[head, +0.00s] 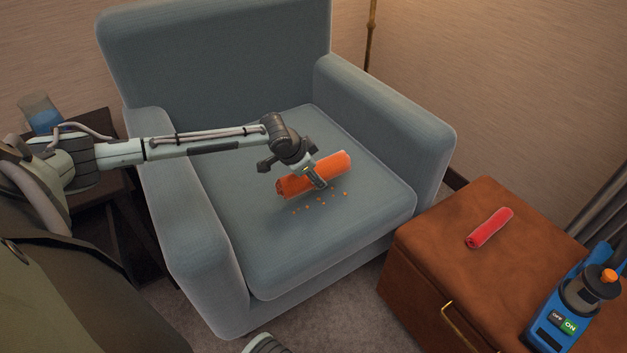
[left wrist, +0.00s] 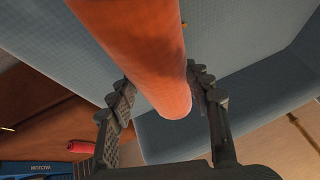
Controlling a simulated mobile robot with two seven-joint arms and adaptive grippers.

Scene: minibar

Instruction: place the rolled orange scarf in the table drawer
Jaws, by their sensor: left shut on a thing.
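The rolled orange scarf (head: 334,166) is a thick orange roll over the seat of the blue-grey armchair. My left gripper (head: 316,178) is shut around the middle of it. In the left wrist view the orange roll (left wrist: 150,50) runs between the two fingers of my left gripper (left wrist: 165,95). The scarf seems slightly above the cushion, but the gap is hard to judge. The brown table (head: 440,225) stands at the right. Its brass handle (head: 458,322) shows on the near side, and the drawer looks shut. My right gripper is not in view.
A red roll (head: 489,228) and a blue device with off and on buttons (head: 570,310) lie on the table top. Small orange bits (head: 322,203) dot the armchair seat (head: 350,235). The chair's right armrest (head: 395,120) rises near the table. A glass (head: 40,112) stands at far left.

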